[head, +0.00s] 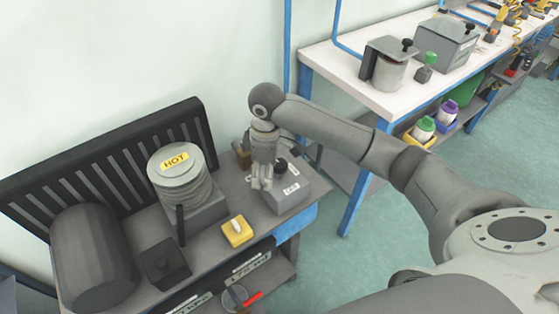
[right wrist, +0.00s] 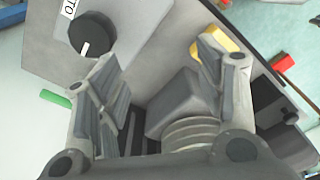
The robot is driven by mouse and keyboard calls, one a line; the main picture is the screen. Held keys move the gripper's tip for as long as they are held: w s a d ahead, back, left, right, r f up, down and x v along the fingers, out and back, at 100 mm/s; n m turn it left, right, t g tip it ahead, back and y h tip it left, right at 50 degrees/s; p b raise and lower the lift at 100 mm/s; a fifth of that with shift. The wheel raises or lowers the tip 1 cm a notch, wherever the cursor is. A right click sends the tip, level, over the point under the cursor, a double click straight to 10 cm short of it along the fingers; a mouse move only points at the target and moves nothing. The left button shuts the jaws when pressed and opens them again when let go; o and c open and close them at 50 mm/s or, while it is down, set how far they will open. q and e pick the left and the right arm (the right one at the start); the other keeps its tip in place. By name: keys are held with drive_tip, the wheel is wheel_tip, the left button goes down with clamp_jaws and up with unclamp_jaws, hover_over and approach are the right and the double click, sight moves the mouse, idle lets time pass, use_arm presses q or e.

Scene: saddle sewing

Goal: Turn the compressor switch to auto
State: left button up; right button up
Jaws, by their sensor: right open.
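The compressor switch is a black round knob (head: 281,163) on a grey box (head: 289,199) at the right end of the bench. A white label reading OFF sits on the box. In the right wrist view the knob (right wrist: 92,33) is at the upper left, with a white mark on its lower edge. A partly cut-off label ending in "TO" (right wrist: 68,8) is beyond it, away from the mark. My right gripper (head: 262,183) points down just left of the box, open and empty; its fingers (right wrist: 158,60) are apart, with the knob outside them. My left gripper is not in view.
A tank-like cylinder with a HOT label (head: 175,160), a yellow switch (head: 237,231) and a large dark cylinder (head: 92,258) stand left along the bench. A black slatted panel (head: 120,165) is behind. A white table (head: 335,68) with equipment stands at the back right.

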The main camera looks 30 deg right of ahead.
sight(280, 164)
drive_tip(key=w+d+r, duration=0.4)
drive_tip(key=d+r, duration=0.3)
drive_tip(key=shift+m+h, duration=0.3)
drive_tip(key=f, duration=1.1)
drive_tip(key=shift+s+a, duration=0.15)
drive_tip(key=shift+a, duration=0.15)
